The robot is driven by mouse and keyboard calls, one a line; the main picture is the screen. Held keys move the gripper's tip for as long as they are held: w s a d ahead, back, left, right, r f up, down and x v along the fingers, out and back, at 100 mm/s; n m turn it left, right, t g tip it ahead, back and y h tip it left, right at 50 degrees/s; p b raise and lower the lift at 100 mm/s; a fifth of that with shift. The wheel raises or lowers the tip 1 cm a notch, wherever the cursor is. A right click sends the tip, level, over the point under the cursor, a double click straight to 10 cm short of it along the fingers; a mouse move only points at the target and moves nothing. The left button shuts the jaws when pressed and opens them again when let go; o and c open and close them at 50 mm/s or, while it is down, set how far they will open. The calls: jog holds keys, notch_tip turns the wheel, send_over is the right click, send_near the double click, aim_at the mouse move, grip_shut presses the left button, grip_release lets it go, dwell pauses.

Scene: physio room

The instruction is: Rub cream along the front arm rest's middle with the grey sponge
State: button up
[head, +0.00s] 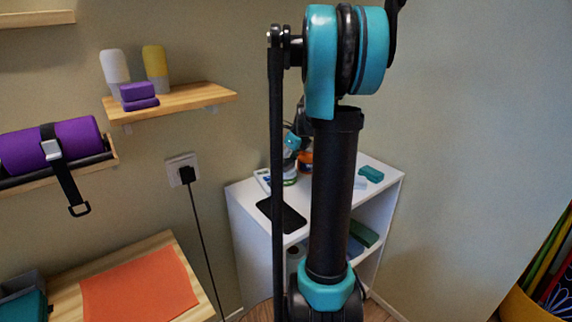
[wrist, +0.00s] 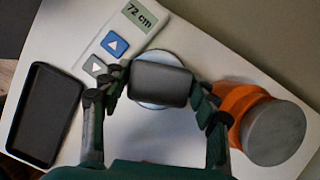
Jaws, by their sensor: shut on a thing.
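The grey sponge (wrist: 160,84) is a rounded dark grey block in the wrist view. My gripper (wrist: 155,92) is shut on it, one finger at each end. A pale round dish or pot (wrist: 163,56) shows around the sponge's far and near edges, directly beneath it in the picture. I cannot tell whether the sponge touches it, and I see no cream. In the head view my arm hides most of the gripper and the sponge. The front arm rest cannot be made out in either view.
The white cabinet top (head: 245,193) holds a black phone-like slab (wrist: 45,114), a white handset (wrist: 125,32) reading 72 cm, an orange jar (wrist: 238,100) with a grey lid close right of the gripper, and a teal block (head: 371,174). An orange cloth (head: 138,289) lies on the wooden surface at left.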

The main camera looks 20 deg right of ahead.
dwell(0.4)
jog(key=shift+r, duration=3.45)
